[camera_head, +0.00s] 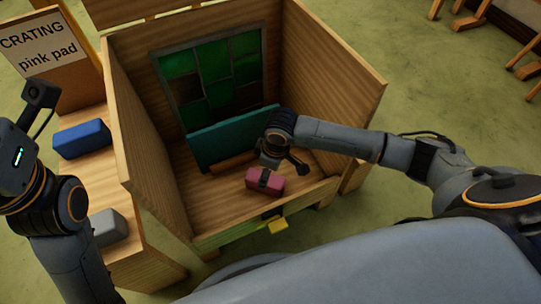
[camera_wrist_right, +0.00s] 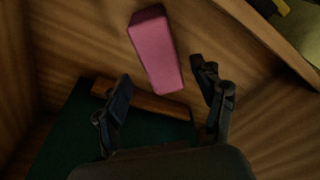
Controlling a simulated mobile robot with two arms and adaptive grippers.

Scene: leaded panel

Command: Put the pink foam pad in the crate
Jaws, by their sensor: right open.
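The pink foam pad (camera_head: 277,186) is inside the wooden crate (camera_head: 345,85), low near its front wall. My right gripper (camera_head: 266,175) reaches down into the crate over the pad and hides part of it. In the right wrist view the pad (camera_wrist_right: 154,48) shows beyond and between the open fingers (camera_wrist_right: 165,76), with no finger seen touching it. It appears to lie on the crate floor. My left arm is at the left edge, and its fingers are not seen.
A leaded panel of green panes (camera_head: 210,80) stands at the crate's back, with a teal board (camera_head: 225,142) before it. A wooden strip (camera_head: 232,164) lies there too. Blue (camera_head: 82,139) and grey (camera_head: 108,227) blocks sit on the left bench, beside a "CRATING pink pad" sign (camera_head: 42,45).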

